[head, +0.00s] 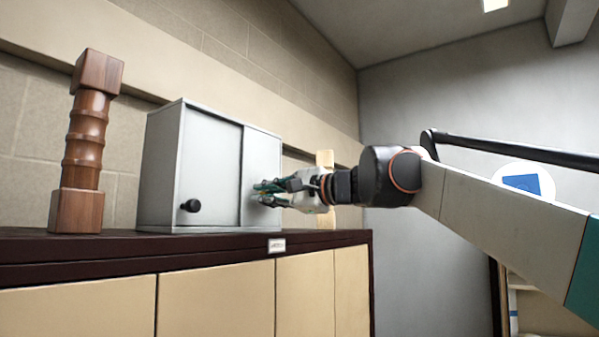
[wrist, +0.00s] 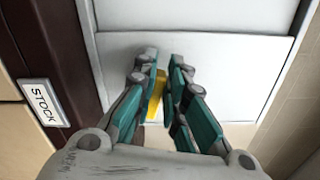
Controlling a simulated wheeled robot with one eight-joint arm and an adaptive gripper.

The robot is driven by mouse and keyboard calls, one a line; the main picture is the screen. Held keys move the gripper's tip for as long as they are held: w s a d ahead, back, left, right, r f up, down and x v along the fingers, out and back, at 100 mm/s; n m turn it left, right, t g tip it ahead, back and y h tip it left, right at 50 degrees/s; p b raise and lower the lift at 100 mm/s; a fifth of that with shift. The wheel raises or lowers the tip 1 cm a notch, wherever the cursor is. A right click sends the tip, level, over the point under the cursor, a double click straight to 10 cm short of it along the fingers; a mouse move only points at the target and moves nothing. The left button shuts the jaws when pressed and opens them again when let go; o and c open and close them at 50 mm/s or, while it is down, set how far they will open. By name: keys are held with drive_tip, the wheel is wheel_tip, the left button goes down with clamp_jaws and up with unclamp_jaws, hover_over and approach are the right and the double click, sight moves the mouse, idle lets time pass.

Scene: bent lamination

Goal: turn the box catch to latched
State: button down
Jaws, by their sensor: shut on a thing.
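A grey box (head: 208,170) with a flat door and a round black knob (head: 190,205) stands on the cabinet top. My gripper (head: 268,191) reaches in from the right to the narrow front panel at the box's right end. In the wrist view my gripper (wrist: 164,84) has its teal fingers closed on both sides of a yellow catch (wrist: 156,96) at the pale box face. Most of the catch is hidden between the fingers, so its turn angle is unclear. In the head view the catch is hidden by the fingers.
The box stands on a dark-topped cabinet (head: 100,252) with pale doors and a STOCK label (wrist: 43,102). A turned wooden column (head: 85,145) stands left of the box. A pale wooden piece (head: 325,160) stands behind my wrist. The room right of the cabinet is open.

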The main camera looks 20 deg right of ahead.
drive_tip(key=shift+s+a+f+n, duration=0.1)
drive_tip(key=shift+f+n, duration=0.1)
drive_tip(key=shift+n, duration=0.4)
drive_tip(key=shift+s+f+n, duration=0.1)
drive_tip(key=shift+f+n, duration=0.1)
drive_tip(key=shift+n, duration=0.4)
drive_tip(key=c, duration=1.6)
unclamp_jaws()
drive_tip(key=shift+c, duration=0.2)
drive_tip(key=shift+w, duration=0.1)
wheel_tip(320, 180, up, 10)
drive_tip(key=shift+w+f, duration=0.1)
